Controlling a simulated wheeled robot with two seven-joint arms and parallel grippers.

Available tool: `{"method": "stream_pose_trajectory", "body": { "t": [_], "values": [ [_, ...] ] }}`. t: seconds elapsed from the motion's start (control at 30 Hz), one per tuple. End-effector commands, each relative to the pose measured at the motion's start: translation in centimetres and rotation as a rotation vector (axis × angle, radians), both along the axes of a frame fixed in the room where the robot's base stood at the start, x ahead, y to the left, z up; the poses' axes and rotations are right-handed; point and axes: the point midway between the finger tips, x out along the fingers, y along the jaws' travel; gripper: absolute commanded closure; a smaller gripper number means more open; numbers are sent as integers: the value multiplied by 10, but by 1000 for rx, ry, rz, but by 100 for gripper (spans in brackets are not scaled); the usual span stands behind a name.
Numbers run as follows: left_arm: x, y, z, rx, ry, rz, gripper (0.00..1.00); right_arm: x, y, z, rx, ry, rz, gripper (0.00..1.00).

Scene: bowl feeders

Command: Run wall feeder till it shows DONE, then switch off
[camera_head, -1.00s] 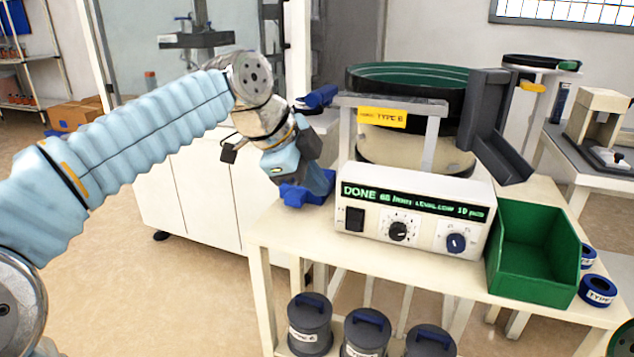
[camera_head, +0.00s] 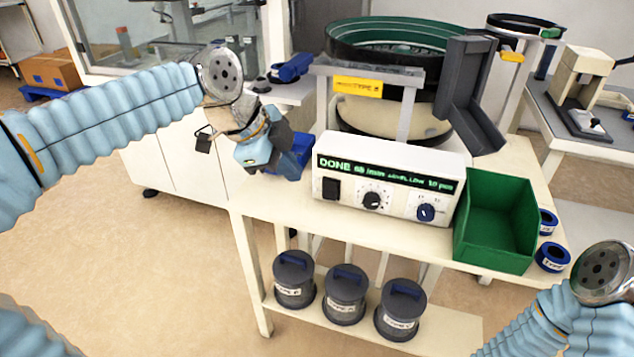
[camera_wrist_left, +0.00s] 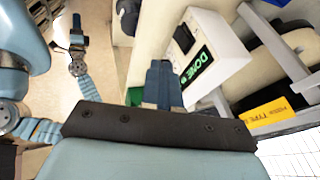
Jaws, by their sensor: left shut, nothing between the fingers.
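The feeder control box (camera_head: 390,178) stands on the white bench, and its green display (camera_head: 385,173) reads DONE. It also shows in the left wrist view (camera_wrist_left: 222,65). The green-topped bowl feeder (camera_head: 400,45) with a yellow TYPE label (camera_head: 358,86) is behind. My left gripper (camera_head: 293,160) is shut and empty, just left of the box; its blue fingers (camera_wrist_left: 163,85) show in the wrist view. My right gripper's jaws cannot be made out.
A green bin (camera_head: 497,220) stands right of the box, with blue-rimmed rings (camera_head: 552,257) beside it. Several lidded dark pots (camera_head: 345,295) sit on the lower shelf. My right arm is at the lower right. Floor left of the bench is clear.

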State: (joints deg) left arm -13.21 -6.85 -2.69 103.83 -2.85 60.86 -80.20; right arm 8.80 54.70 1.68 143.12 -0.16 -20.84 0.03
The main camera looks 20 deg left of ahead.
Motion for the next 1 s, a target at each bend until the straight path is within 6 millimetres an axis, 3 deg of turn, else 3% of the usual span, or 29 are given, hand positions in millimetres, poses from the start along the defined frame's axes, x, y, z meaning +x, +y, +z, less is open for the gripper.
{"method": "stream_pose_trajectory", "body": {
  "t": [0.17, 0.57, 0.8, 1.0],
  "values": [
    [6, -6, -16, 1, 4, -1, 100, 0, 0, -1, 0, 0, 0, 57],
    [37, -35, -87, 1, 5, -1, 100, 0, 0, -2, -1, 1, -1, 57],
    [68, -36, -96, 1, 1, 0, 100, 0, 0, 5, 0, 0, 0, 57],
    [75, -35, -99, 1, 0, 0, 100, 0, 0, 6, 0, 0, 1, 57]
  ]
}}
